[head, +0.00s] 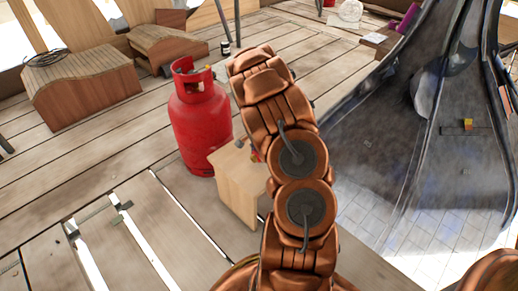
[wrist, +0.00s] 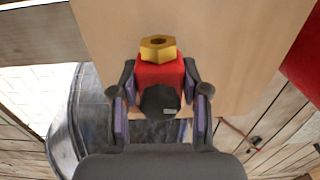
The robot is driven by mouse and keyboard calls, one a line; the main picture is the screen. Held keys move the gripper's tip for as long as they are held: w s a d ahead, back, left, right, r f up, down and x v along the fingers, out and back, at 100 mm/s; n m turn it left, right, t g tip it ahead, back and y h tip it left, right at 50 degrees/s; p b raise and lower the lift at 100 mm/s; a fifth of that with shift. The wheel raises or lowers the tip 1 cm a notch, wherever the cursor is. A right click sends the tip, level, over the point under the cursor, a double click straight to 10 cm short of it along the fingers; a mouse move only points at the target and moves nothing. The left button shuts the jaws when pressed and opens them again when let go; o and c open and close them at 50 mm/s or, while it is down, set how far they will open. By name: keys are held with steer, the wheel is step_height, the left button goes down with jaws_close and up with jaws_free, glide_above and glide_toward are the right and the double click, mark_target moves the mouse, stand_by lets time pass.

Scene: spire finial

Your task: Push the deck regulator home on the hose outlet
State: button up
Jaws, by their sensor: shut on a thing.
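In the wrist view my gripper (wrist: 160,80) is shut on the deck regulator (wrist: 158,73), with one finger on each side of its red body. The regulator has a brass hex nut with a dark hole on its far end and a black cap on its near end. It shows against the pale wooden stand (wrist: 220,45). I cannot tell whether it touches the stand. In the head view my arm hides most of the gripper and regulator; the stand (head: 240,187) is just left of the arm. I cannot make out the hose outlet in either view.
A red gas cylinder (head: 197,118) stands on the plank deck close behind the stand; its edge shows in the wrist view (wrist: 303,60). Wooden benches (head: 85,82) are at the back left. A dark curved structure (head: 415,120) fills the right. Planks at left are mostly clear.

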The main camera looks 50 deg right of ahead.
steer(key=s+a+r+p, duration=0.1)
steer(key=s+a+p, duration=0.1)
steer(key=s+a, duration=0.6)
steer(key=shift+s+a+r+p, duration=0.15)
steer(key=shift+s+a+p, duration=0.2)
steer(key=shift+s, duration=0.5)
steer(key=w+a+r+n, duration=0.5)
steer(key=w+r, duration=0.2)
steer(key=w, duration=0.2)
steer(key=w+a+r+n, duration=0.4)
steer(key=w+a+r, duration=0.15)
steer(key=w, duration=0.25)
steer(key=w+a+r+n, duration=0.2)
steer(key=a+r+n, duration=0.2)
steer(key=a+r, duration=0.3)
steer(key=w+a+r+n, duration=0.2)
steer(key=a+r+n, duration=0.3)
steer(key=a+r, duration=0.3)
steer(key=shift+w+a+r, duration=0.25)
steer(key=shift+w+a, duration=0.1)
steer(key=shift+a, duration=0.35)
